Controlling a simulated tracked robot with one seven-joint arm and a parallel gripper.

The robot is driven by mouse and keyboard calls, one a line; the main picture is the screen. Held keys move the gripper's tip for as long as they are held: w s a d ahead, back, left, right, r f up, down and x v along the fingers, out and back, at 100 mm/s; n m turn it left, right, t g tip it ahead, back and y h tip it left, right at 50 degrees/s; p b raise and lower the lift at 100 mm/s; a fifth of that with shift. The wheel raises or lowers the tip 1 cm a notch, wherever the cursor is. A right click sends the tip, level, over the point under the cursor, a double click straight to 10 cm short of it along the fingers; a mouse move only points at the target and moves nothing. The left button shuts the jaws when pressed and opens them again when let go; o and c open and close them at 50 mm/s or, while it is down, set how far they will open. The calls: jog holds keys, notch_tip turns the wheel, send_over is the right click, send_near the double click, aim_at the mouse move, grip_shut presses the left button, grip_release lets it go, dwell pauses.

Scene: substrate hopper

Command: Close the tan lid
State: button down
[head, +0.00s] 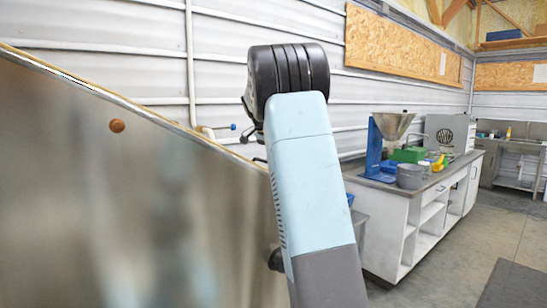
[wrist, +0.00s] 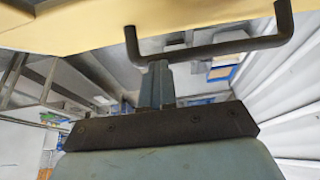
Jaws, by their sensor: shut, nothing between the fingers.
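The tan lid (wrist: 90,30) fills the top of the wrist view. A dark bar handle (wrist: 220,48) with bent ends is on it. My gripper (wrist: 157,68) is shut and empty, its fingertips right at the handle bar, near its left bend. I cannot tell whether they touch it. In the head view my arm hides the gripper, and I cannot clearly make out the lid. A large shiny metal panel (head: 120,210) with a thin yellowish top edge slopes across the left of that view.
A small brown knob (head: 117,125) shows against the metal panel. At the right a white workbench (head: 400,205) holds a metal funnel (head: 393,124) on a blue stand, a grey pot (head: 410,176) and a green object. Open floor (head: 450,265) lies in front of the bench.

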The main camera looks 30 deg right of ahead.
jog(key=shift+a+f, duration=0.2)
jog(key=shift+f, duration=0.35)
jog(key=r, duration=0.1)
jog(key=d+r, duration=0.1)
jog(key=r, duration=0.2)
jog(key=shift+w+d+r, duration=0.15)
jog(key=shift+d+r, duration=0.2)
jog(key=v, duration=1)
jog(key=shift+a, duration=0.1)
